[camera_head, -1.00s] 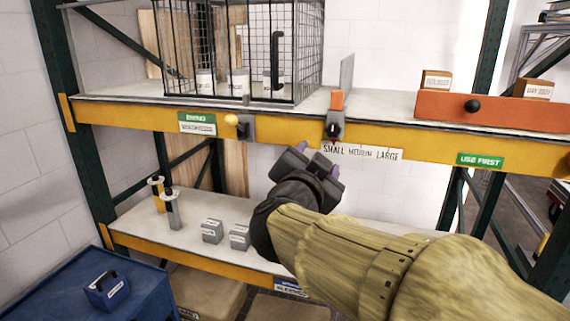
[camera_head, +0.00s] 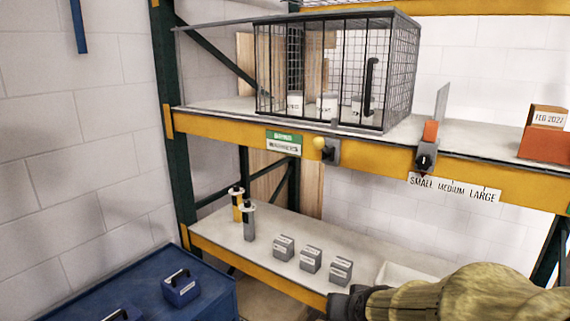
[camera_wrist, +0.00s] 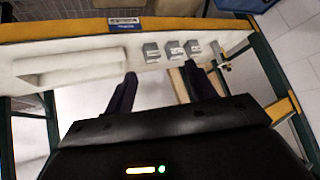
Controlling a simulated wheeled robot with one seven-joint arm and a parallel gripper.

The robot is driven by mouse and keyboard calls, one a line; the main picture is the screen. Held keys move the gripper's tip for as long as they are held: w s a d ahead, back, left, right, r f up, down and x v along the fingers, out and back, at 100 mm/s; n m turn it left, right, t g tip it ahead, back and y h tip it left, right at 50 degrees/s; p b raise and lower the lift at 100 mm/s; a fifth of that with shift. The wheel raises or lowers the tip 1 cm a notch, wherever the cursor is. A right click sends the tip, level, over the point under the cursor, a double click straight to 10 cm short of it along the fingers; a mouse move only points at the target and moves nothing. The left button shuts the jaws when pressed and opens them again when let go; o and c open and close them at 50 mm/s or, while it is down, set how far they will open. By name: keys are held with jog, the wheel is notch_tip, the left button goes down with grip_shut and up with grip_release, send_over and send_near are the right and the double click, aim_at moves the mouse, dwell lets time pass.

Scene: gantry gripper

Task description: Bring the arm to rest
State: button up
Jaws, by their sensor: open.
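My gripper (camera_head: 345,302) is low at the right in the head view, at the end of my tan-sleeved arm, in front of the lower shelf's front edge. Its fingertips are hard to make out there. In the wrist view my gripper (camera_wrist: 159,75) shows two dark fingers spread apart, with nothing between them. Three grey labelled blocks (camera_head: 311,259) stand in a row on the lower shelf (camera_head: 262,256), left of the gripper in the head view. The blocks also show beyond the fingers in the wrist view (camera_wrist: 172,49).
A wire cage (camera_head: 335,75) with labelled containers stands on the upper shelf. A yellow knob (camera_head: 319,143) and a black-knobbed slider (camera_head: 424,160) sit on its front beam. Two upright cylinders (camera_head: 249,222) stand left of the blocks. A blue cabinet (camera_head: 210,290) with a blue box stands lower left.

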jog(key=s+d+f+n+g, duration=0.2)
jog(key=s+f+g, duration=0.4)
jog(key=s+f, duration=0.2)
jog(key=shift+s+f, duration=0.4)
jog(key=shift+s, duration=0.5)
